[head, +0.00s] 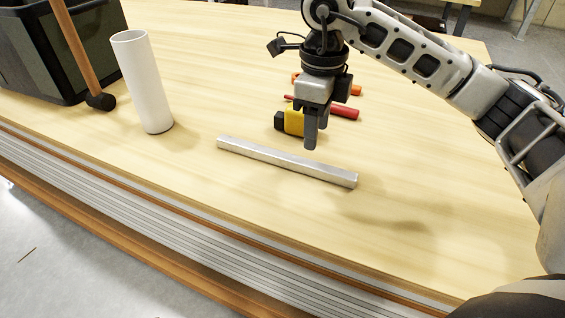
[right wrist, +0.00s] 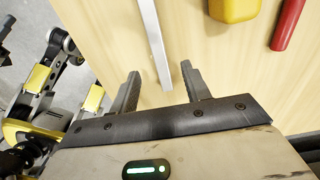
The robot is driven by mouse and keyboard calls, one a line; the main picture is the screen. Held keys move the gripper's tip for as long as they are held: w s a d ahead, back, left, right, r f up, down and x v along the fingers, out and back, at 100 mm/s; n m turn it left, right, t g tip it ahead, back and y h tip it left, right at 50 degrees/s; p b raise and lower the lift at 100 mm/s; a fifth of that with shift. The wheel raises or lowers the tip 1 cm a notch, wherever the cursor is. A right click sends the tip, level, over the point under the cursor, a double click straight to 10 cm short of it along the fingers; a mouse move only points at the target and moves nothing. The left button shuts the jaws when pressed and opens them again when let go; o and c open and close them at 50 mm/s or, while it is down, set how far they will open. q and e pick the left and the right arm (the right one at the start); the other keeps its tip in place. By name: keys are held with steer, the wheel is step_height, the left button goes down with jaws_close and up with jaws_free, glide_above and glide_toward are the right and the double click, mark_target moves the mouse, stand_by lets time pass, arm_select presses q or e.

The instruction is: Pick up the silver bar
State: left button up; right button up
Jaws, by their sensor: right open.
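The silver bar (head: 287,162) is a long, slim metal piece lying flat on the wooden table, running from left to lower right in the head view. In the right wrist view the bar (right wrist: 155,38) runs up from between the two fingers. My right gripper (head: 312,142) points down just behind the bar's middle in the head view, with its fingers overlapping each other there. In the right wrist view my right gripper (right wrist: 160,85) is open and empty, with the bar's near end between its spread fingers. How far the fingertips are above the bar is hard to tell. My left gripper is not in view.
A yellow and black tool (head: 293,122) and red-handled tools (head: 343,111) lie behind my right gripper. A white tube (head: 144,85) stands at left, beside a black bin (head: 35,55) and a hammer (head: 82,50). The table's front edge is near; the table right of the bar is clear.

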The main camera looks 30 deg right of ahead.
mark_target(315, 164)
step_height(315, 164, down, 3)
steer(key=f, duration=0.4)
steer(key=shift+s+f+b, duration=0.1)
steer(key=shift+s+b, duration=0.15)
steer(key=shift+b, duration=0.15)
steer(key=shift+f, duration=0.55)
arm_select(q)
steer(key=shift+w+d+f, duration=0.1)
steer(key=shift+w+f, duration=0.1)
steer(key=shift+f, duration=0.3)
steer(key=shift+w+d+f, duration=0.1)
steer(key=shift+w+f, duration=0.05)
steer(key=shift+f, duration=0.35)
arm_select(e)
steer(key=shift+w+r, duration=0.1)
jaws_close()
